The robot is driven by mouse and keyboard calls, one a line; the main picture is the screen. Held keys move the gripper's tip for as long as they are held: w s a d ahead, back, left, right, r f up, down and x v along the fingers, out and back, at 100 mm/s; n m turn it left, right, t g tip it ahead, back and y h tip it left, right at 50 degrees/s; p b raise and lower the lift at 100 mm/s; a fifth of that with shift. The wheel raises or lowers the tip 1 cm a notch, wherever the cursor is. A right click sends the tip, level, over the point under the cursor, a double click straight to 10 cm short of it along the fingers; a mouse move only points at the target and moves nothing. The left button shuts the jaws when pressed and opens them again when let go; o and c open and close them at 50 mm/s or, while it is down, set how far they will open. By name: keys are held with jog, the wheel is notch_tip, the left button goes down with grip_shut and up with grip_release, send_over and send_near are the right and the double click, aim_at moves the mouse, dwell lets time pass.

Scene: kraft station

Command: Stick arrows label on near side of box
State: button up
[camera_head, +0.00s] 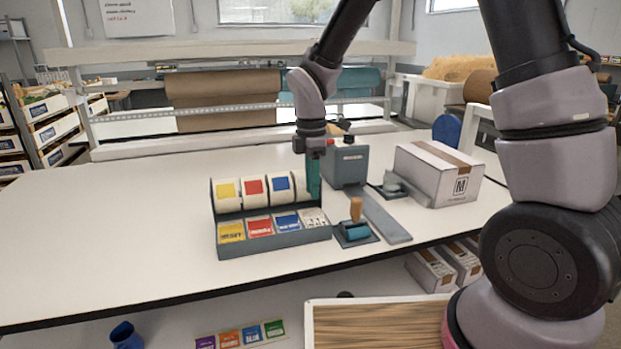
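A white cardboard box (428,172) with brown tape along its top stands at the right of the white table. Its near side shows a black M mark. A dark grey label dispenser (272,242) stands mid-table with yellow, red and blue labels on its rolls. Below them are yellow, red, blue and white panels. The white panel (314,218) at the right end has small dark marks, too small to read; it may be the arrows one. My gripper (313,190) points down with teal fingers at the dispenser's right end, hiding the fourth roll. Its finger gap and any held label are not visible.
A grey machine (347,163) with a long flat plate stands behind and right of the dispenser. A roller with a wooden handle (356,212) sits right of the dispenser. A grey tape tool (392,184) is beside the box. The table's left half is clear.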

aim_at(313, 217)
jog(key=shift+s+d+f, duration=0.1)
jog(key=shift+f, duration=1.35)
jog(key=shift+s+d+f, duration=0.1)
jog(key=shift+f, duration=1.35)
grip_shut()
jog(key=shift+a+r, duration=0.1)
jog(key=shift+r, duration=0.05)
jog(key=shift+r, duration=2.85)
